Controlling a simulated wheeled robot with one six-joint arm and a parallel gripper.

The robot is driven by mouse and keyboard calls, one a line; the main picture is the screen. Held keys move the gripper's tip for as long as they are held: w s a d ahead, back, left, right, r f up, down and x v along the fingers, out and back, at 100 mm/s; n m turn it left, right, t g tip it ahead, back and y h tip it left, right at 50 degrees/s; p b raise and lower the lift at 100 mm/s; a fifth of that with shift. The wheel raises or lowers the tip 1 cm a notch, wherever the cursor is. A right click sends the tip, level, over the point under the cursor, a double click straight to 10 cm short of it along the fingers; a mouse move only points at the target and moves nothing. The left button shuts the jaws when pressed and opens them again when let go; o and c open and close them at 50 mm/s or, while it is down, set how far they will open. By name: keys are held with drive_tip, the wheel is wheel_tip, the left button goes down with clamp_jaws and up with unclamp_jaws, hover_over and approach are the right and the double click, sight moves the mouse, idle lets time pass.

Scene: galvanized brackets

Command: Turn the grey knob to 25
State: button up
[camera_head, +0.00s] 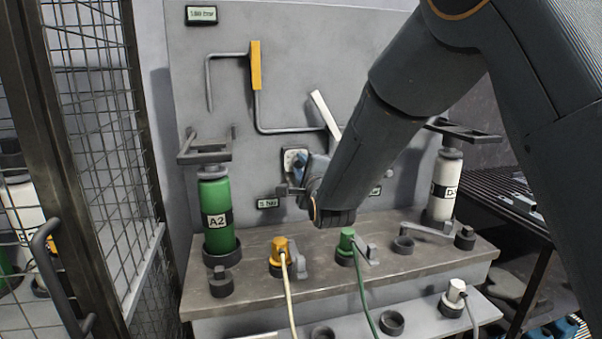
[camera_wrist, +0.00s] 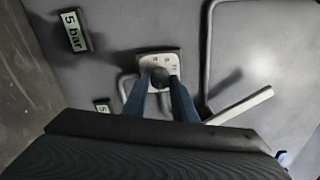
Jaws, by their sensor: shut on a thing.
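The grey knob (camera_wrist: 159,79) sits on a pale dial plate (camera_wrist: 158,62) on the wall panel. In the wrist view only a dark part of it shows between my fingers. The plate carries small marks that are too small to read with certainty, and no pointer is clear. My gripper (camera_wrist: 160,84) has its two blue fingers on either side of the knob, shut on it. In the head view the dial plate (camera_head: 291,158) shows just left of my gripper (camera_head: 315,168), and my arm hides the knob.
A white lever (camera_wrist: 240,106) slants beside the dial, and grey pipes run close by. A "5 bar" display (camera_wrist: 75,31) is on the panel. Below, a bench holds a green cylinder (camera_head: 217,208), a white cylinder (camera_head: 445,187), yellow (camera_head: 279,252) and green (camera_head: 347,241) connectors with hoses.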

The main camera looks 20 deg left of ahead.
drive_tip(key=shift+m+b, duration=0.35)
drive_tip(key=shift+m, duration=0.15)
drive_tip(key=o, duration=1)
drive_tip(key=shift+o, duration=0.2)
drive_tip(key=v, duration=0.8)
drive_tip(key=shift+b, duration=0.4)
drive_tip(key=shift+a, duration=0.1)
